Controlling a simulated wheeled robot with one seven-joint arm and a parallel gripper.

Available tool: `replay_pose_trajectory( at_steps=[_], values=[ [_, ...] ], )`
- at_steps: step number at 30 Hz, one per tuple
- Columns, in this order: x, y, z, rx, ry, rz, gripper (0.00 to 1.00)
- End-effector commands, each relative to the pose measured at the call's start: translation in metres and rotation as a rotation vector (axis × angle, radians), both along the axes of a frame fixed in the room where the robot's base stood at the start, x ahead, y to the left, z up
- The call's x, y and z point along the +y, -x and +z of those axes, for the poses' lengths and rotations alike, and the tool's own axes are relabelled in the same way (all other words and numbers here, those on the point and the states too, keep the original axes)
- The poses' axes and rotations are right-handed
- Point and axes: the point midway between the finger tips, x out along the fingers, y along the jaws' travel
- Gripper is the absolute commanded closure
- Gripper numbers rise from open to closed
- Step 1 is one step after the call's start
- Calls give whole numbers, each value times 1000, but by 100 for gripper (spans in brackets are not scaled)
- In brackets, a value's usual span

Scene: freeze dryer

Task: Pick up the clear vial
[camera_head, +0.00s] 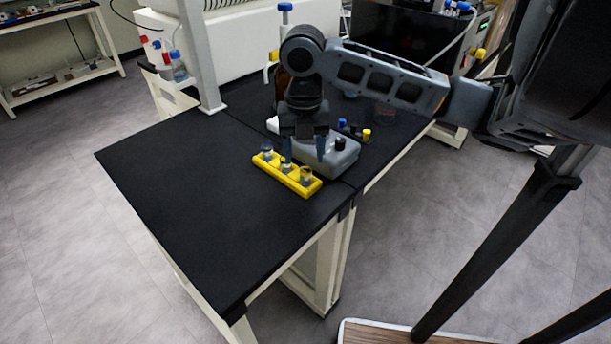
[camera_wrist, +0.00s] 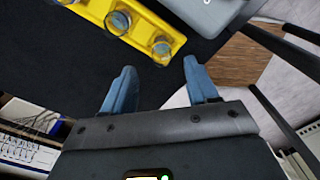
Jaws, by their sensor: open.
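A yellow rack (camera_head: 276,173) stands on the black table and holds three small vials in a row: a left vial (camera_head: 267,151), a middle vial (camera_head: 286,164) and a right vial (camera_head: 306,174). They look glassy, and I cannot tell for certain which is the clear vial. In the wrist view the yellow rack (camera_wrist: 148,20) is at the top, with one vial (camera_wrist: 161,49) at its near end and another vial (camera_wrist: 118,22) beyond it. My gripper (camera_head: 304,151) is open and empty, above and behind the rack. In the wrist view its fingers (camera_wrist: 160,65) are apart, short of the end vial.
A grey device (camera_head: 338,156) stands right behind the rack, close to my gripper. Blue-capped and yellow-capped items (camera_head: 354,130) stand behind it. The black table (camera_head: 185,190) is clear to the left and front. A grey post (camera_head: 201,60) rises at its back.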

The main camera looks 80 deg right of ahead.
Motion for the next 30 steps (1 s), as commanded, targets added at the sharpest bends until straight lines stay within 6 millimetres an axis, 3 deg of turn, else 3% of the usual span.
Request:
replay_pose_trajectory(
  at_steps=[12, 22, 30],
  values=[
    [-6, 2, -50, -1, -2, -2, 42],
    [-6, 2, -58, -2, 1, -1, 42],
    [-6, 2, -57, -2, 1, -1, 67]
  ],
)
